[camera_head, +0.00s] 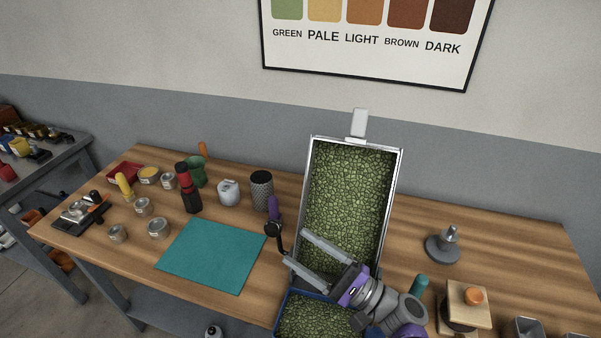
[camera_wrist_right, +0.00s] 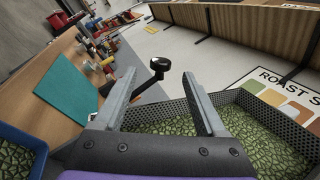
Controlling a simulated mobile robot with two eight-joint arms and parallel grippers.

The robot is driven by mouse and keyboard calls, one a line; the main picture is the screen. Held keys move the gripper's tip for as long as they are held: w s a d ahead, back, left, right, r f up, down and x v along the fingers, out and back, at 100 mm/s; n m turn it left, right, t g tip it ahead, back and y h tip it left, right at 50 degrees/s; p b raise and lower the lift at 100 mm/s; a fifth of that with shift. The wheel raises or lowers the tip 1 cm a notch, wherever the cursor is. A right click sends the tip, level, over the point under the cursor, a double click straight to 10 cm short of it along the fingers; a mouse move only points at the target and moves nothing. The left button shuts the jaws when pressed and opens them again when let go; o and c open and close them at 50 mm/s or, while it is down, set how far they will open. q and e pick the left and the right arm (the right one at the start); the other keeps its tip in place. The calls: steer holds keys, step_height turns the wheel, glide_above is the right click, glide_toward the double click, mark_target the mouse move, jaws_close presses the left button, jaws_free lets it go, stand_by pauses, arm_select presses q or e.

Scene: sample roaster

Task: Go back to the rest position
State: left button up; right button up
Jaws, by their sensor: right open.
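My right gripper (camera_head: 310,262) is open, with nothing between its fingers. It is in front of the lower part of the roaster's tall tray of green beans (camera_head: 345,200) in the head view. In the right wrist view the two fingers of the gripper (camera_wrist_right: 168,105) are spread wide. A dark crank with a round black knob (camera_wrist_right: 160,64) shows beyond them, and I cannot tell whether it touches a finger. My left gripper is not in view.
A blue bin of green beans (camera_head: 316,316) is below my right gripper. A teal mat (camera_head: 212,254) lies bare to the left. Tins, a white jar (camera_head: 228,193) and a dark grey cup (camera_head: 262,190) stand behind it. A grey tamper-like piece (camera_head: 443,246) stands right.

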steer(key=shift+a, duration=0.1)
steer(key=s+a+f+n+g+h+p, duration=0.2)
steer(key=s+f+n+g+h, duration=0.2)
steer(key=f+h, duration=0.1)
steer(key=s+d+f+n+h, duration=0.1)
steer(key=s+d+f+h, duration=0.1)
steer(key=s+d+f+n+g+h+p, duration=0.1)
steer(key=s+d+f+n+h, duration=0.1)
steer(key=d+h, duration=0.1)
steer(key=s+d+f+n+h+p, duration=0.1)
steer(key=s+d+f+h, duration=0.1)
steer(key=d+h, duration=0.1)
steer(key=shift+s+d+f+n+g, duration=0.2)
steer(key=shift+f+n+g, duration=0.1)
steer(key=shift+f+n, duration=0.1)
steer(key=s+d+n+h+p, duration=0.1)
steer(key=s+d+n+h, duration=0.1)
steer(key=d+h, duration=0.4)
steer(key=d+n, duration=0.1)
steer(key=d, duration=0.2)
steer(key=shift+s+d+r+p, duration=0.3)
steer(key=shift+d, duration=0.05)
